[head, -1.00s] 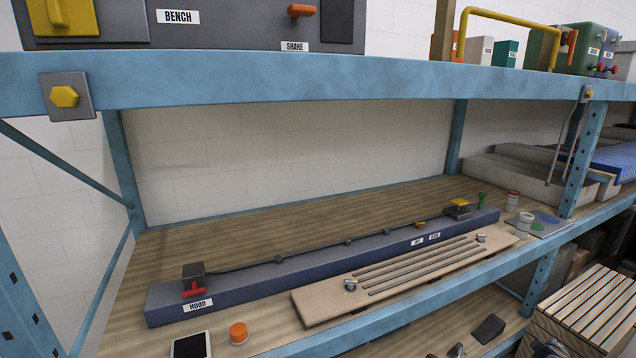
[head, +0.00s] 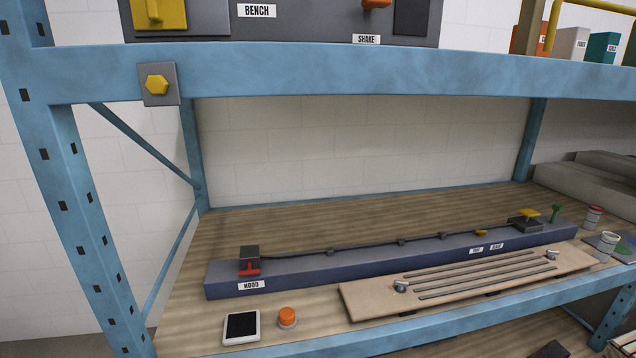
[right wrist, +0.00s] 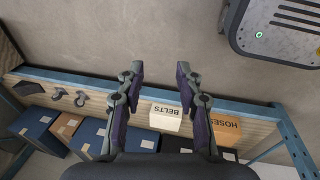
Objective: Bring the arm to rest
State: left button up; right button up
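My right gripper (right wrist: 158,72) shows in the right wrist view with its two fingers apart and nothing between them. Bare grey-brown floor lies beyond its fingertips. Neither of my grippers shows in the head view, so the left one is out of sight.
Head view: a blue rack (head: 330,72) holds a long blue bar marked HOOD (head: 350,270), a slatted board (head: 380,303), a tablet (head: 241,327) and an orange-capped jar (head: 287,317). Right wrist view: boxes marked BELTS (right wrist: 165,118) and HOSES (right wrist: 222,132), and a grey machine (right wrist: 275,30).

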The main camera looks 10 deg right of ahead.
jog(key=a+f+y, duration=0.1)
jog(key=a, duration=0.8)
notch_tip(320, 180, down, 9)
jog(key=b, duration=0.8)
jog(key=shift+r, duration=0.2)
jog(key=shift+s, duration=0.15)
